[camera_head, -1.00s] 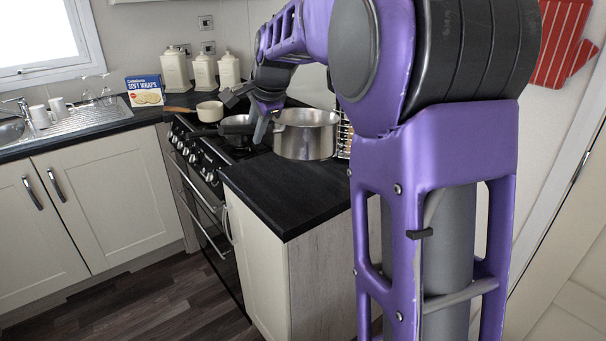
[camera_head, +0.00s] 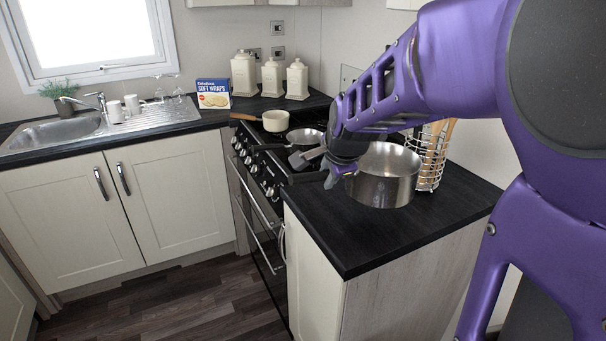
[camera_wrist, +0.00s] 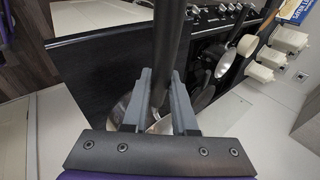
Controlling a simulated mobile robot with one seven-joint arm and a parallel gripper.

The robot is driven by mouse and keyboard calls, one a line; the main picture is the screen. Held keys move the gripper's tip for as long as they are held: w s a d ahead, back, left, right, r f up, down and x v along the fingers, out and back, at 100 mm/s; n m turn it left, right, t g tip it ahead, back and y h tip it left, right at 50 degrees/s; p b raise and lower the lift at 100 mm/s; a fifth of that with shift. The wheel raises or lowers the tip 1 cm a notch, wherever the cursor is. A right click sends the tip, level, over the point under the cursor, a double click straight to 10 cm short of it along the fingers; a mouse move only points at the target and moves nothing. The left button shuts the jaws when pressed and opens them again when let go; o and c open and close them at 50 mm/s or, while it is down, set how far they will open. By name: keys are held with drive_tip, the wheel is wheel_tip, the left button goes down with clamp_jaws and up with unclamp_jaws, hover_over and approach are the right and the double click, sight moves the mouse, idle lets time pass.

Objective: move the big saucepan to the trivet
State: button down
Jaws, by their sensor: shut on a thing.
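The big saucepan (camera_head: 382,190) is a deep, shiny steel pot at the right end of the dark worktop, in the head view. It looks upright; I cannot tell whether its base touches the worktop. My gripper (camera_head: 318,168) is at its left side, partly hidden by my arm. In the wrist view my gripper (camera_wrist: 164,90) is shut on the saucepan's long dark handle (camera_wrist: 171,35), which runs between the fingers. Part of the steel pan (camera_wrist: 124,108) shows behind the fingers there. I cannot make out a trivet in either view.
A wire utensil holder (camera_head: 432,168) stands close to the saucepan's right. A frying pan (camera_head: 303,141) and a small cream pan (camera_head: 276,120) are on the hob to the left. The front of the worktop (camera_head: 355,238) is clear. Canisters (camera_head: 270,78) stand at the back.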

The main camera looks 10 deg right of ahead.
drive_tip(key=shift+f+b, duration=1.75)
drive_tip(key=shift+f, duration=1.1)
drive_tip(key=shift+f, duration=0.15)
drive_tip(key=c, duration=0.7)
unclamp_jaws()
